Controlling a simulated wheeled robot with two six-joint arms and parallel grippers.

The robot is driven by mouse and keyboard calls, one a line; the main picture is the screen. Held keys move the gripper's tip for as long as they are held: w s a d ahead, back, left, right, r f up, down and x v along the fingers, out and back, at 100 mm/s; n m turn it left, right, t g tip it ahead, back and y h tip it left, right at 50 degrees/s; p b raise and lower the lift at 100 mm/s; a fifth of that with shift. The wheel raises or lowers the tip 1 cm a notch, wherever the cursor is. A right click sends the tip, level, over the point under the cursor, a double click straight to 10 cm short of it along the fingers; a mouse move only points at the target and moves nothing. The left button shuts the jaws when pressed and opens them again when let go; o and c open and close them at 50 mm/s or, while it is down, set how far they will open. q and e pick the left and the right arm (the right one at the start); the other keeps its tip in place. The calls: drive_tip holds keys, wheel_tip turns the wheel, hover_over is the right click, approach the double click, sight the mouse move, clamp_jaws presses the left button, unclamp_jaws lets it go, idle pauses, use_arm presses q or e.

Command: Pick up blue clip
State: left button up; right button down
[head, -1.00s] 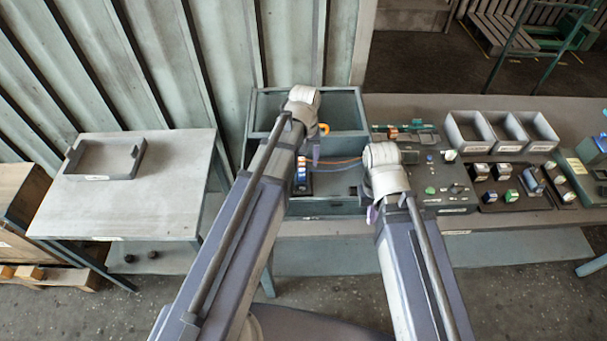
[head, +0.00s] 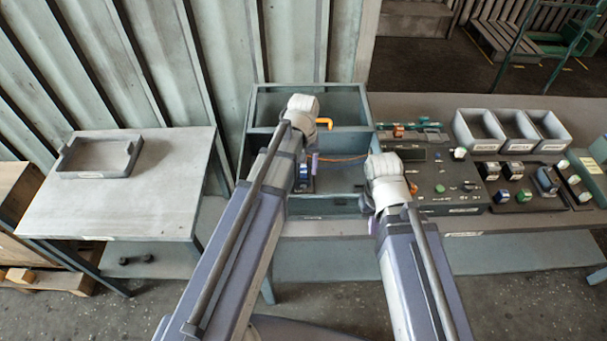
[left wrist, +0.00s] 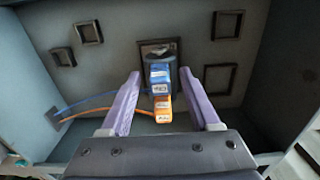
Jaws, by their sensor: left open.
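The blue clip (left wrist: 160,73) stands in a dark holder inside the grey housing, with a white label on its front. In the left wrist view it lies between the fingers of my left gripper (left wrist: 160,76), which is open, with a gap on each side. An orange clip (left wrist: 162,103) sits directly in front of the blue one. In the head view the blue clip (head: 304,170) is partly hidden by my left arm, and one purple finger of my left gripper (head: 314,164) shows beside it. My right gripper (head: 372,224) is mostly hidden behind its wrist, over the housing's right side.
A blue wire (left wrist: 90,100) and an orange wire (left wrist: 105,111) run to the housing wall. Several square frames line its floor. A panel of parts (head: 440,185) and grey bins (head: 478,130) stand right. A side table (head: 120,210) with a tray (head: 100,172) stands left.

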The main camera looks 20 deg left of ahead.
use_arm(q)
clamp_jaws()
idle(0.4)
drive_tip(key=shift+r, duration=0.15)
